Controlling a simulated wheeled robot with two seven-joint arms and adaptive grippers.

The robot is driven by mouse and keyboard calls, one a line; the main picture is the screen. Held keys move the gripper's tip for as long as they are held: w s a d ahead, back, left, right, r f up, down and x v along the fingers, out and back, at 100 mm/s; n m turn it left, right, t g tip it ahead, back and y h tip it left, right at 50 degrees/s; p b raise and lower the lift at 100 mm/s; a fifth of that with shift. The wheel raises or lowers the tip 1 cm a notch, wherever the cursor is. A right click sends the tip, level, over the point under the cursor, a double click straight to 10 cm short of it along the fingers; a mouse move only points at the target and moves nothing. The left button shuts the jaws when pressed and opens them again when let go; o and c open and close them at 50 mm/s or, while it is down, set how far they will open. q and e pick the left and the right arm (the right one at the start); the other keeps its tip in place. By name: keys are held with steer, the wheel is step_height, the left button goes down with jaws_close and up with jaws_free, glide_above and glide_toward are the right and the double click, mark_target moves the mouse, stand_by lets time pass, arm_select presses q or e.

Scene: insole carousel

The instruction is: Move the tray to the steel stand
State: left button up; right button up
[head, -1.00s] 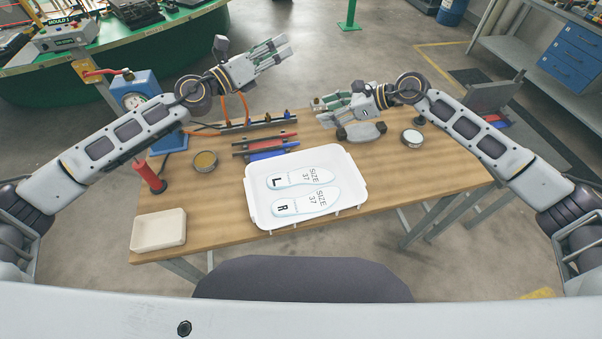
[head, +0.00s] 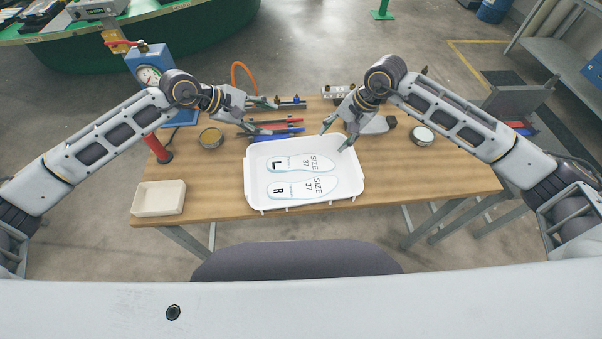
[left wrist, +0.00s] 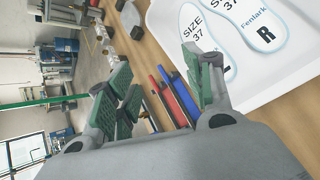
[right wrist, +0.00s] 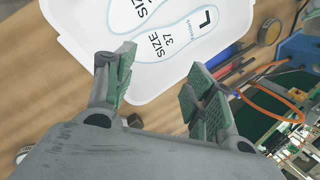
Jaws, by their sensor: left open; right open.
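The white tray (head: 349,182) lies flat on the wooden table. In it lie two pale insoles, the left one (head: 300,163) marked L and the right one (head: 300,188) marked R, both size 37. My left gripper (head: 270,118) is open and empty behind the tray's far left corner, above the red and blue tools. My right gripper (head: 334,138) is open and empty by the far right corner; contact with the tray is unclear. The tray also shows in the left wrist view (left wrist: 262,78) and right wrist view (right wrist: 72,22). A grey metal stand-like piece (head: 517,101) is beyond the table's right edge.
A small cream tray (head: 158,199) sits at the table's front left. A red cylinder (head: 157,148), a round tin (head: 211,138) and a white-topped tin (head: 422,135) stand on the table (head: 430,180). The right half of the tabletop is mostly clear.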

arm_select(q)
steer(key=s+a+f+m+g+y, duration=0.1)
steer(key=s+a+f+m+y, duration=0.1)
steer(key=a+f+m+y, duration=0.3)
steer(key=m+g+y, duration=0.1)
steer(key=m+g, duration=0.1)
steer(key=m, duration=0.3)
glide_toward(245, 170)
steer(key=r, duration=0.1)
steer(key=shift+w+r+m, duration=0.15)
steer(key=shift+m, duration=0.45)
arm_select(e)
steer(key=s+d+f+n+g+h, duration=0.1)
steer(key=s+d+n+h, duration=0.1)
steer(key=d+n+h, duration=0.2)
steer(key=shift+s+d+f+n, duration=0.25)
steer(key=shift+d+n, duration=1.4)
steer(key=shift+n, duration=0.85)
steer(key=shift+f, duration=0.1)
arm_select(q)
steer(key=shift+x, duration=6.9)
arm_select(e)
steer(key=shift+f, duration=6.8)
arm_select(q)
steer(key=shift+a, duration=0.15)
steer(key=shift+c, duration=0.4)
arm_select(e)
steer(key=shift+c, duration=0.3)
